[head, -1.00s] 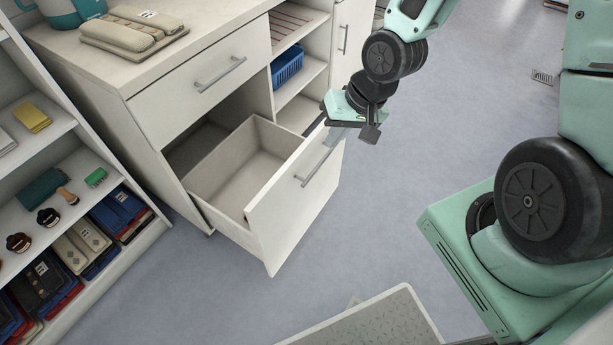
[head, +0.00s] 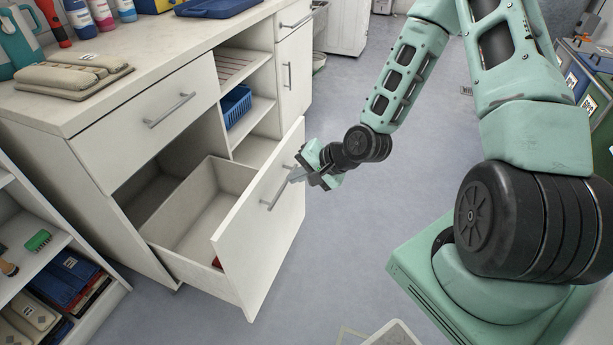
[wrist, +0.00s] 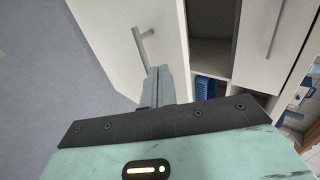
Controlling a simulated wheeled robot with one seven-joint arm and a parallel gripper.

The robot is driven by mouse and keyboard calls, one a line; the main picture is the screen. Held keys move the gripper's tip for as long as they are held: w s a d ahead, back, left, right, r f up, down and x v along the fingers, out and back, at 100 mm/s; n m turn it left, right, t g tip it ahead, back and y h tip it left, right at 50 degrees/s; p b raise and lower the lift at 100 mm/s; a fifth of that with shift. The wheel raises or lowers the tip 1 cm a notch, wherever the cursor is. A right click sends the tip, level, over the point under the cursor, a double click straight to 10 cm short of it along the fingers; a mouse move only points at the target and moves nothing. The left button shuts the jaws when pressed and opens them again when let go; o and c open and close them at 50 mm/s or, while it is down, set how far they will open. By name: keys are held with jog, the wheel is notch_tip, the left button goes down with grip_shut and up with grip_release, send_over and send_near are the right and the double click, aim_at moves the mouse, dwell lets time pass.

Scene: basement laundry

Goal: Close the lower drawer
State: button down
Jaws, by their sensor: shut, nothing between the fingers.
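The lower drawer (head: 238,262) of the white cabinet stands pulled well out in the head view. Its front panel faces right and carries a grey bar handle (head: 272,200). A small bit of something red shows inside near the front. My gripper (head: 294,176) is shut and empty, with its fingertips at the outer face of the front panel, close to the handle's far end. In the wrist view the closed fingers (wrist: 160,74) point at the white drawer front (wrist: 98,28), beside the handle (wrist: 141,46). I cannot tell whether they touch it.
The upper drawer (head: 150,125) is shut. Open shelves with a blue basket (head: 236,104) are beside it. The countertop (head: 60,110) holds a beige padded item (head: 75,75) and bottles. A low shelf unit (head: 40,285) stands at left.

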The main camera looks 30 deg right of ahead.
aim_at(262, 181)
jog(key=w+a+f, duration=0.2)
jog(key=w, duration=0.1)
jog(key=w+a+f, duration=0.1)
jog(key=w, duration=0.1)
jog(key=shift+a, duration=0.3)
jog(key=shift+w+a, duration=0.3)
jog(key=shift+w, duration=0.15)
jog(key=shift+r, duration=0.1)
